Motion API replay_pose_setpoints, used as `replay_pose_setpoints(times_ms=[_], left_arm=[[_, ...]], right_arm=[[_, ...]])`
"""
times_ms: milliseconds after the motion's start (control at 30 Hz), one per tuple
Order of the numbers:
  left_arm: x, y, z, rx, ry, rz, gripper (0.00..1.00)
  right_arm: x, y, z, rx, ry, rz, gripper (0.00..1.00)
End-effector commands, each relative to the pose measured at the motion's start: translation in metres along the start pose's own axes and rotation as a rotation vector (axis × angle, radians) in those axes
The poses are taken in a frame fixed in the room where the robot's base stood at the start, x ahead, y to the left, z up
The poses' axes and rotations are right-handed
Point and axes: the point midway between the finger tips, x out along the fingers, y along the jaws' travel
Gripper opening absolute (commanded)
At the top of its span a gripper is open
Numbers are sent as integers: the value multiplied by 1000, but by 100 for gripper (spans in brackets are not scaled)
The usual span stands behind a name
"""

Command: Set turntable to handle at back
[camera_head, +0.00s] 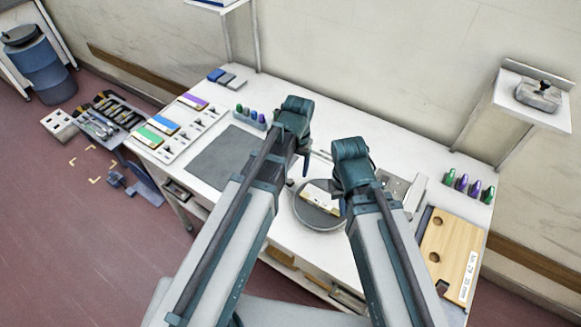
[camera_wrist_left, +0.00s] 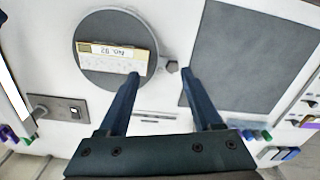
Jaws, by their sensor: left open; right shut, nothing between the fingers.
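The turntable (camera_head: 322,219) is a round dark grey disc on the white bench, partly hidden by my right arm in the head view. It also shows in the left wrist view (camera_wrist_left: 105,83), bearing a board with a white-and-tan label (camera_wrist_left: 112,52). A small grey knob-like handle (camera_wrist_left: 172,66) sticks out from its rim, on the side toward the dark mat. My left gripper (camera_wrist_left: 162,75) is open, its fingertips either side of the handle in that view; contact cannot be told. My right gripper (camera_head: 343,203) is shut and empty by the turntable's right side, its fingertips mostly hidden.
A dark grey mat (camera_head: 222,160) lies left of the turntable. Coloured cards and a row of small bottles (camera_head: 250,116) stand beyond it. At right are a wooden board (camera_head: 450,245), more bottles (camera_head: 468,186) and a wall shelf (camera_head: 535,115). The bench's back middle is clear.

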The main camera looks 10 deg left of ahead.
Motion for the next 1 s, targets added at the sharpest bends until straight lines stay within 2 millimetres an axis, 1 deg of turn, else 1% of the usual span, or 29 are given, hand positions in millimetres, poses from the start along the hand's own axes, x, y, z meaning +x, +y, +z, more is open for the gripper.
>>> replay_pose_setpoints(times_ms=[33, 100, 133, 233, 467, 667, 1000], left_arm=[[-13, -13, -23, -31, 5, 11, 66], [-17, -24, -35, -58, 10, 22, 66], [-18, -27, -38, -65, 12, 25, 66], [-17, -31, -40, -75, 15, 29, 66], [-10, -30, -39, -73, 15, 28, 66], [7, -29, -39, -73, 15, 28, 66], [55, -28, -40, -72, 15, 28, 66]], right_arm=[[-13, 1, 1, 1, 0, 0, 0], [-17, 2, 1, 1, 0, 0, 0], [-18, 2, 1, 1, 0, 0, 0], [-17, 2, 1, 1, 0, 0, 0], [-10, 1, 1, 0, 0, 0, 0], [7, -1, 0, -2, 0, 0, 0], [54, -5, -3, -2, 0, 1, 0]])
